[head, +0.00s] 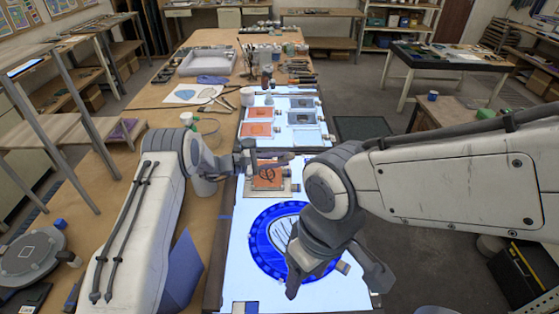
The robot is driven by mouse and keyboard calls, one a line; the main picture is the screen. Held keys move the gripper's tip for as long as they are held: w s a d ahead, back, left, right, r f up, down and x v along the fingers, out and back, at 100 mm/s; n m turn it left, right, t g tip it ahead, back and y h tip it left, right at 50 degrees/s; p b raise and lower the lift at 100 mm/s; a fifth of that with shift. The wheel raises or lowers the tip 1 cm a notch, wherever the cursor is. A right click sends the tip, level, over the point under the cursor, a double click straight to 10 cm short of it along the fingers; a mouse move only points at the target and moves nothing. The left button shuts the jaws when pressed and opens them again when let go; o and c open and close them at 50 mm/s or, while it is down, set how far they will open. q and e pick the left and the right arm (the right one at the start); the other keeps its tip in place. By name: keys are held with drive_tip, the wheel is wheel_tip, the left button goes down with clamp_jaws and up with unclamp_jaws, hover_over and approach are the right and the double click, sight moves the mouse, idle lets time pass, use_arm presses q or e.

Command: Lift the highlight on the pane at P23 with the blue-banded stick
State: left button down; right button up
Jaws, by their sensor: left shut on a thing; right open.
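My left gripper (272,157) is over the light table, just above the nearer orange pane. It is shut on a slim thing, probably a stick; no coloured band can be made out. The orange pane (267,178) has dark line work and lies on a pale holder, partly hidden by the gripper. More orange panes (259,113) and grey panes (306,137) lie farther back. No label P23 is readable. My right gripper (333,277) is open and empty, its fingers wide apart over the right side of a round blue glass piece (262,238).
The lit table (237,275) runs down the middle. A white tray (207,61), jars and brushes stand on the wooden bench (160,95) behind and left. A white cup (247,96) stands by the farther panes. A grey round stand (30,256) is at the left.

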use_arm(q)
drive_tip(key=shift+b, duration=0.3)
drive_tip(key=shift+f+b, duration=0.4)
drive_tip(key=shift+b, duration=0.2)
idle(0.9)
drive_tip(key=shift+w+f, duration=0.1)
drive_tip(key=shift+w+b, duration=0.95)
drive_tip(key=shift+b, duration=0.7)
drive_tip(key=shift+s+a, duration=0.1)
